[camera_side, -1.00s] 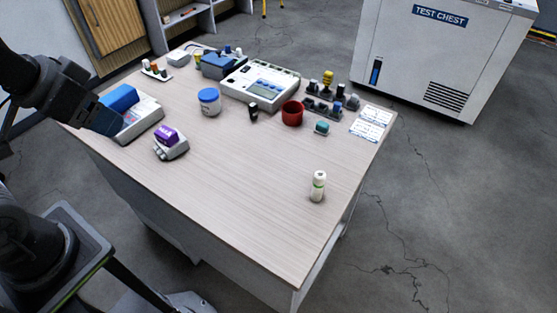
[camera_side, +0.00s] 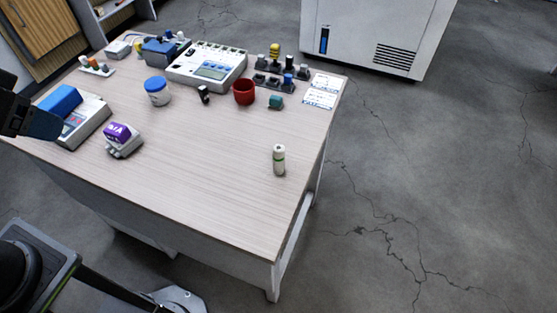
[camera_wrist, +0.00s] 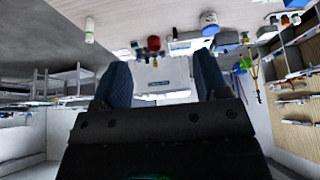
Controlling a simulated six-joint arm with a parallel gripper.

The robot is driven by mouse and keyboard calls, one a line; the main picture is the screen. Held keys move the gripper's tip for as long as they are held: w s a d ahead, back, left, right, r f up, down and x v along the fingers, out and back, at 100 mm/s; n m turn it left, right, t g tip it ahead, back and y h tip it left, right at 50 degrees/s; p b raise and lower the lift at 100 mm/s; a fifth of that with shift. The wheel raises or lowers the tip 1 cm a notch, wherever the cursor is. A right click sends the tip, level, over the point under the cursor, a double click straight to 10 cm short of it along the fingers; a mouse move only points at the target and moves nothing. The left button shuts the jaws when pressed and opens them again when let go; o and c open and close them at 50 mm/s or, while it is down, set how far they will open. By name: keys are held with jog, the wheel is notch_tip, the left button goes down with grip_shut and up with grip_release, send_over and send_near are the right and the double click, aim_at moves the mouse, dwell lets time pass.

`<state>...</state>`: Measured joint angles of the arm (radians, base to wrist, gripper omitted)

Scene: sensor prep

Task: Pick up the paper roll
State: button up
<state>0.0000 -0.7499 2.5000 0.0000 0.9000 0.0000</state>
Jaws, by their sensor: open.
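A white upright cylinder with a green band, which I take for the paper roll (camera_side: 279,161), stands alone near the right front edge of the wooden table (camera_side: 200,165). It also shows at the upper left of the wrist view (camera_wrist: 89,32), where the scene appears upside down. My gripper (camera_wrist: 161,78) is open, with two dark blue fingers apart and nothing seen between them. In the side view part of my gripper shows at the left edge, beside the blue-topped device (camera_side: 75,115) and far from the roll; its fingertips are not clear there.
A purple-topped block (camera_side: 122,139), a blue-lidded jar (camera_side: 157,91), a red cup (camera_side: 244,91) and a small teal-topped item (camera_side: 276,102) stand on the table. A white instrument (camera_side: 208,67) is at the back. The tabletop around the roll is clear.

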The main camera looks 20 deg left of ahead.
jog(key=shift+c, duration=0.8)
jog(key=w+d+r+g, duration=0.1)
jog(key=w+d+r, duration=0.1)
jog(key=w, duration=0.3)
jog(key=w+d+r+g, duration=0.1)
jog(key=w+d+r, duration=0.15)
jog(key=w, duration=0.25)
jog(key=g, duration=0.4)
send_over(279, 148)
notch_tip(279, 148, down, 16)
jog(key=f, duration=0.8)
jog(key=shift+w+a, duration=0.25)
jog(key=shift+s+d+f, duration=0.1)
jog(key=shift+s+f, duration=0.05)
jog(key=shift+f, duration=1.4)
jog(key=shift+s+d+f, duration=0.1)
jog(key=shift+s+f, duration=0.05)
jog(key=shift+f, duration=1.4)
